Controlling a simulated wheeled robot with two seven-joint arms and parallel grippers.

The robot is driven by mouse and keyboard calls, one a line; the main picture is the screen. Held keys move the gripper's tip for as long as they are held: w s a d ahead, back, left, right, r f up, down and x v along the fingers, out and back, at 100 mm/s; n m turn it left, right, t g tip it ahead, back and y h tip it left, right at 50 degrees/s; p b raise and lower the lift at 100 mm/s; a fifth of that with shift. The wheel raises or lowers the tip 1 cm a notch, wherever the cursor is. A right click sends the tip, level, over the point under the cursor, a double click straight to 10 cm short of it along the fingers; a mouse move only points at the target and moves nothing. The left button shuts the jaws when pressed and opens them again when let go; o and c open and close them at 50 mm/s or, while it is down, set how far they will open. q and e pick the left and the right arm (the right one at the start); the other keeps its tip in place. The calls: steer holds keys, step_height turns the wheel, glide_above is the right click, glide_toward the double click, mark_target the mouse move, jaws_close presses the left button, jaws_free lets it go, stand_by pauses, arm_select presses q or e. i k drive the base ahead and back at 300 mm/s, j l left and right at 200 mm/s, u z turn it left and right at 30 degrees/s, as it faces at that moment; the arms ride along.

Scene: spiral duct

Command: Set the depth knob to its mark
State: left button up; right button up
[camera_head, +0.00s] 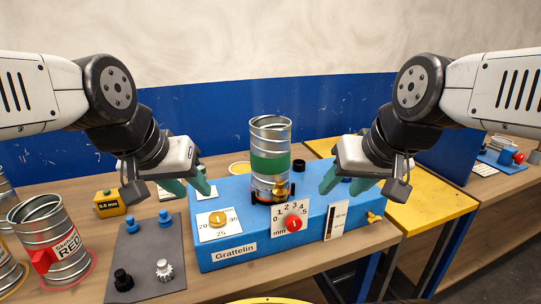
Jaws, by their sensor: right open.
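A blue machine box (325,212) labelled Grattelin stands on the bench. On its front is a dial plate marked 0 to 5 and mm, with a red knob (294,224) in its lower middle. Which number the knob points to is too small to tell. Left of it is a second plate marked 20, 25 and 30 with a yellow knob (217,219). My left gripper (190,188) is open and empty above the left end of the box. My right gripper (346,186) is open and empty above the right part, up and right of the red knob. Neither touches a knob.
A ribbed metal duct with a green band (270,165) stands upright on the box, behind the red knob. A brass part (280,188) sits at its foot. A grey mat (146,262) with small parts and a can labelled RED (55,245) are at left. A yellow table (420,200) is at right.

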mark_target(293, 224)
steer(key=k+j, duration=0.65)
steer(key=k, duration=0.3)
